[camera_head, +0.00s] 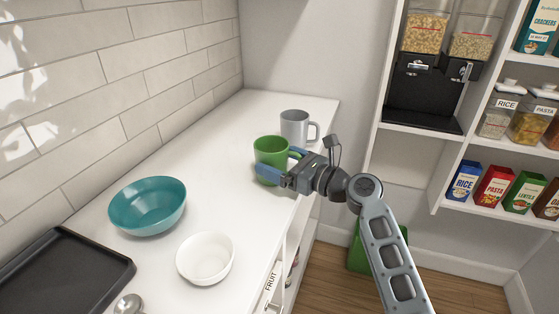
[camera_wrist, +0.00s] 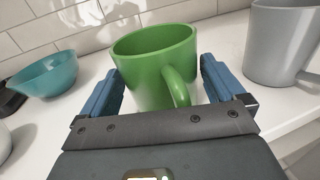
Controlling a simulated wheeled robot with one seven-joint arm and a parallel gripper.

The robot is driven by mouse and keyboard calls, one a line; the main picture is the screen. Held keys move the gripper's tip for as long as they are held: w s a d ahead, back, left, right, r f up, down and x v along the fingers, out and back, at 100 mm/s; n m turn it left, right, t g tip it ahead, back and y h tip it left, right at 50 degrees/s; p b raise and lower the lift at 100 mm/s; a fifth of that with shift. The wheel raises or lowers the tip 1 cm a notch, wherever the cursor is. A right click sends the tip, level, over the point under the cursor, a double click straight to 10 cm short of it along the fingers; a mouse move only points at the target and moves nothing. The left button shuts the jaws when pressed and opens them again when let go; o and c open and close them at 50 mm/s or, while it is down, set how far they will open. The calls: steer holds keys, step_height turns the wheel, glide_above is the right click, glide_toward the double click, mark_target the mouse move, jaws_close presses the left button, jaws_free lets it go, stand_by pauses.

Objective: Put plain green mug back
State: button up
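The plain green mug (camera_head: 268,151) stands upright on the white counter (camera_head: 226,135), near its right edge. In the wrist view the green mug (camera_wrist: 150,62) is straight ahead, its handle pointing toward my gripper's palm. My gripper (camera_head: 279,168) is low over the counter, with one blue finger on each side of the mug. In the wrist view my gripper (camera_wrist: 162,84) has its fingers wide apart, with small gaps seeming to show beside the mug. The mug's far side is hidden.
A grey mug (camera_head: 294,126) stands close behind the green one, to the right in the wrist view. A teal bowl (camera_head: 147,205), a white bowl (camera_head: 205,258) and a black tray (camera_head: 60,272) are nearer on the counter. Shelves (camera_head: 420,143) with food containers stand at right.

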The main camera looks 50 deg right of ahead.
steer(key=shift+o, duration=0.2)
steer(key=shift+r, duration=0.2)
steer(key=s+d+b, duration=0.1)
steer(key=s, duration=1.1)
steer(key=s+a+f+n+g+h, duration=0.3)
steer(key=s+a+f+n+g, duration=0.2)
steer(key=s+a+f+n, duration=0.75)
steer(key=s+a+r+n+t, duration=0.1)
steer(key=s+a+r+n, duration=0.3)
steer(key=n, duration=0.7)
steer(key=s+a+r+n+y, duration=0.1)
steer(key=s+a+r+n, duration=0.4)
steer(key=n, duration=0.7)
steer(key=s+a, duration=0.2)
steer(key=s, duration=0.1)
steer(key=shift+s+a+r+t, duration=0.15)
steer(key=shift+s+a+t, duration=0.1)
steer(key=shift+t, duration=0.15)
steer(key=shift+c, duration=0.4)
